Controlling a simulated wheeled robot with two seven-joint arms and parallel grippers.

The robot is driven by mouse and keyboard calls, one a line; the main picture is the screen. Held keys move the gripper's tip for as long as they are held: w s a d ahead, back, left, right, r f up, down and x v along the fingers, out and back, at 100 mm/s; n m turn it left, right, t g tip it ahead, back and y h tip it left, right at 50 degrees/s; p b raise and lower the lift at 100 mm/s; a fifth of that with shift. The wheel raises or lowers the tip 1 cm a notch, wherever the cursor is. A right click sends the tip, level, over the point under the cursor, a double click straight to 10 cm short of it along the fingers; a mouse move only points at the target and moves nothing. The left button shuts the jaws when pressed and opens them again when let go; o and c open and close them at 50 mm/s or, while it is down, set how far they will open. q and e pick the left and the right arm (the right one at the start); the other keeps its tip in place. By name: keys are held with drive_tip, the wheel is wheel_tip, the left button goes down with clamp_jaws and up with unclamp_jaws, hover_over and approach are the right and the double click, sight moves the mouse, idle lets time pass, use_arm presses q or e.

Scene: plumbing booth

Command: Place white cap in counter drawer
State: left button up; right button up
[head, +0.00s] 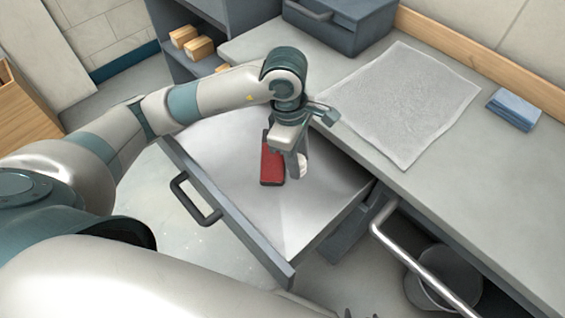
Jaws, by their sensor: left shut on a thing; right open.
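The counter drawer (215,190) is pulled open below the counter, with its dark handle at the front left. My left gripper (295,168) points down over the inside of the drawer. It is shut on the white cap (302,163), a small whitish piece partly hidden by the finger. I cannot tell whether the cap touches the drawer floor. A red block-like item with dark ends (271,165) lies in the drawer just left of the gripper. Only the dark tips of my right gripper (360,314) show at the bottom edge, away from the drawer.
The counter (460,190) carries a white textured sheet (400,100), a folded blue cloth (514,109) and a grey-blue case (340,22). A metal rail (420,262) and a grey cylindrical container (442,278) are at lower right. Shelves with small boxes (198,47) stand behind. The drawer floor is mostly clear.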

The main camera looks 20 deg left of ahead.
use_arm(q)
wheel_tip(320, 180, down, 6)
drive_tip(key=shift+r+p, duration=0.1)
drive_tip(key=shift+p, duration=0.25)
use_arm(e)
drive_tip(key=shift+w+a+r+t, duration=0.3)
drive_tip(key=shift+a+r, duration=0.05)
drive_tip(key=shift+a, duration=0.05)
use_arm(q)
drive_tip(key=shift+f+p, duration=0.3)
drive_tip(key=shift+f, duration=1.6)
use_arm(e)
drive_tip(key=shift+a+r, duration=0.2)
drive_tip(key=shift+a, duration=0.05)
use_arm(q)
drive_tip(key=shift+f, duration=0.1)
use_arm(e)
drive_tip(key=shift+w+f, duration=0.1)
use_arm(q)
drive_tip(key=o, duration=1)
use_arm(e)
drive_tip(key=shift+w, duration=0.1)
drive_tip(key=shift+r, duration=0.2)
